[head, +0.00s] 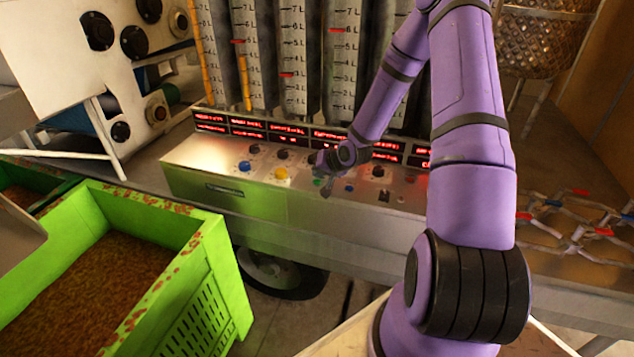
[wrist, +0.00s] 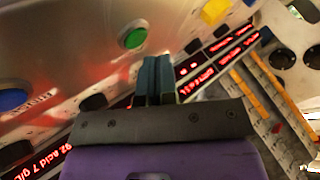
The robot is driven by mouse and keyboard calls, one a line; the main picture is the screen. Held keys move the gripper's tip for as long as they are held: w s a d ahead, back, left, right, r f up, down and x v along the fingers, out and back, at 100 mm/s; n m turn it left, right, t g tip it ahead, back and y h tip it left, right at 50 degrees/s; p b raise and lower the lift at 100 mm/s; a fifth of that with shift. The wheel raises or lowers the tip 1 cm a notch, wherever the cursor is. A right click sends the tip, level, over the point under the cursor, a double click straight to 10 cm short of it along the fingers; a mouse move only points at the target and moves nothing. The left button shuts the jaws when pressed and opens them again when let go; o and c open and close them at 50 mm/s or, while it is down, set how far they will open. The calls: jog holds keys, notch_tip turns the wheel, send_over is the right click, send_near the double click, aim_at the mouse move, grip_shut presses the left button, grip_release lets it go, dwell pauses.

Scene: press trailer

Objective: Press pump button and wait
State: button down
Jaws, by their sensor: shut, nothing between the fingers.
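The metal control panel (head: 230,190) carries several coloured buttons. A green button (head: 318,182) sits near its middle, with a yellow button (head: 281,173) and a blue button (head: 245,166) to its left and another blue button (head: 349,188) to its right. No label that I can read marks one as the pump button. My gripper (head: 327,190) is shut and empty, pointing at the panel beside the green button. In the wrist view, my fingertips (wrist: 152,62) lie just below and right of the green button (wrist: 133,38); I cannot tell whether they touch the panel.
Red digital displays (head: 285,131) and tall graduated tubes (head: 292,60) stand behind the panel. A green crate (head: 215,290) of brown material is at the left front. Metal racks (head: 575,225) lie at the right, below a mesh basket (head: 543,40).

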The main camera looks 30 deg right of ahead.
aim_at(319, 181)
jog(key=shift+f, duration=0.1)
jog(key=shift+f, duration=0.3)
jog(key=shift+f, duration=0.4)
dwell(0.9)
jog(key=shift+r, duration=0.8)
jog(key=shift+r, duration=0.1)
jog(key=shift+r, duration=2.4)
